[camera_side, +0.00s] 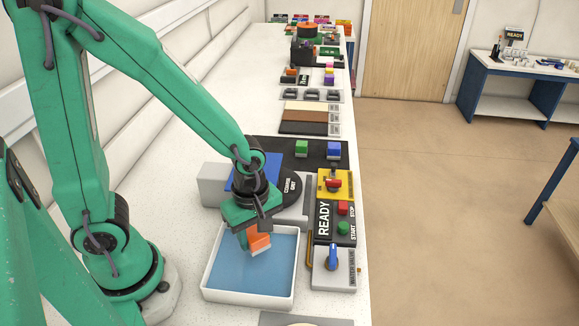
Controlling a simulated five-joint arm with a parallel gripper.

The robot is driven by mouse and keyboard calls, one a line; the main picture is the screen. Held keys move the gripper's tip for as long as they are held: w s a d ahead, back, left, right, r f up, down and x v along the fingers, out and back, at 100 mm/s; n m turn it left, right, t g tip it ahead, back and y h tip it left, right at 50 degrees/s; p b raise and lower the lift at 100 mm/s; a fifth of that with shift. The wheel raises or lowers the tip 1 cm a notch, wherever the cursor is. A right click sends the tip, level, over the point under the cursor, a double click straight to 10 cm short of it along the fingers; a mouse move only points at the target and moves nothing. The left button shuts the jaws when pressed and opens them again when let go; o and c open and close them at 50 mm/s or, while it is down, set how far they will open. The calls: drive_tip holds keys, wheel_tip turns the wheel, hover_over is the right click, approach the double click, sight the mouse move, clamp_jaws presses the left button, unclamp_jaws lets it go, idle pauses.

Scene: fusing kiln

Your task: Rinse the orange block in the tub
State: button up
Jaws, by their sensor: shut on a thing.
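My gripper (252,226) is shut on the orange block (259,243) and points downward over the tub. The tub (207,283) is a white tray with a rim and a blue floor or blue water in it. The block is tilted and sits over the far middle part of the tub, inside its rim. I cannot tell whether the block touches the blue surface. My gripper hides part of the block's top.
A water valve (332,262) with a blue handle stands right of the tub. A READY panel (334,222) with green and red buttons is behind it. A dark mat (318,150) holds a green block (301,148) and a blue block (334,149). A grey box (213,186) stands behind the tub.

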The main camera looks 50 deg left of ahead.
drive_tip(key=shift+r, duration=2)
